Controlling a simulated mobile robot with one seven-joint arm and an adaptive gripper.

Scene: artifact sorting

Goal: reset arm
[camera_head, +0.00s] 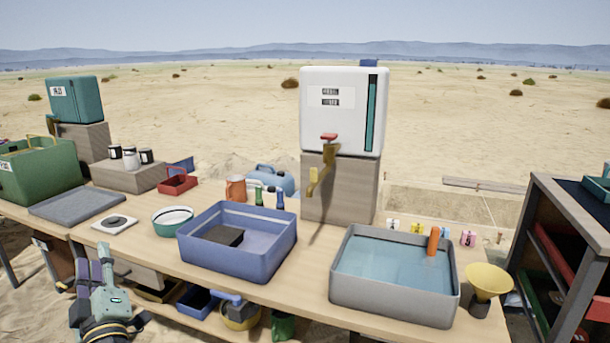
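My gripper (95,273) is at the lower left, in front of the table's near edge, with its fingers pointing up in the picture. It is apart from the things on the table. No object shows in its fingers, but the gap between them is too small to tell. The wooden table (310,292) runs across the view. A blue bin (272,262) with a dark block (223,236) in it stands at the middle. A grey basin (392,298) of water holds an upright orange cylinder (433,241) at the right.
A white dispenser (342,110) with a brass tap stands on a block behind the bins. A white scale (114,224), a grey mat (76,204) and a green box (42,170) are at the left. A yellow funnel (489,281) is near the right edge. Shelving (560,225) stands at the far right.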

